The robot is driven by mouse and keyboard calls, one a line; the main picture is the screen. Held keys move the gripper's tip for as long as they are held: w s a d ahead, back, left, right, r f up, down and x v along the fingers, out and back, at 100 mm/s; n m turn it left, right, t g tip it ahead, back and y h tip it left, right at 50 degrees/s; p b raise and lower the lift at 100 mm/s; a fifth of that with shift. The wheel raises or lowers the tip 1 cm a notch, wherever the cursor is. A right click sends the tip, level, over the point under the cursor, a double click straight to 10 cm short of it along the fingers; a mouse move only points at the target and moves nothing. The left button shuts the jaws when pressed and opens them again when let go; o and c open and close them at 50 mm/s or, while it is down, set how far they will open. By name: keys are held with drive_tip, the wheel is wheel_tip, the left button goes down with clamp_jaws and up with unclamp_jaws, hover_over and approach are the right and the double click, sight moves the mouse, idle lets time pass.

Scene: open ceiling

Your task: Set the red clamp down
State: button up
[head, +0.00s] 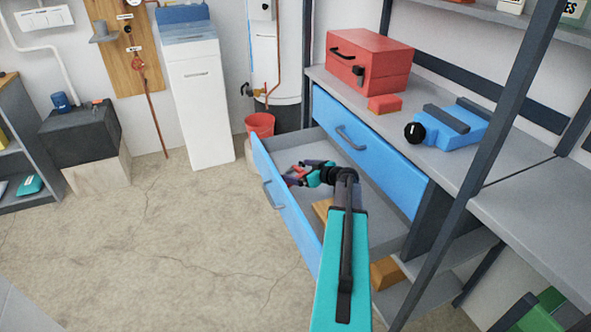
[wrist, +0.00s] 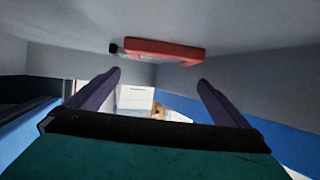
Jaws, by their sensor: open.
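The red clamp (wrist: 165,49) with a black end lies against the grey floor of the open drawer in the wrist view, which looks upside down. My gripper (wrist: 160,80) is open, its two purple fingers spread to either side, with the clamp just past their tips and no finger visibly touching it. In the head view my gripper (head: 294,174) is low inside the blue-fronted drawer (head: 283,205), near its far left corner. A little red of the clamp shows at the fingers there, mostly hidden.
A wooden block (head: 322,208) lies in the drawer, partly behind my arm. The bench above holds a red toolbox (head: 369,62), a small red block (head: 385,104) and a blue vise (head: 452,124). A red bucket (head: 260,125) stands behind the drawer. The floor at left is clear.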

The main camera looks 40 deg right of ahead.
drive_tip(key=v, duration=1)
drive_tip(key=shift+r, duration=0.25)
idle(0.3)
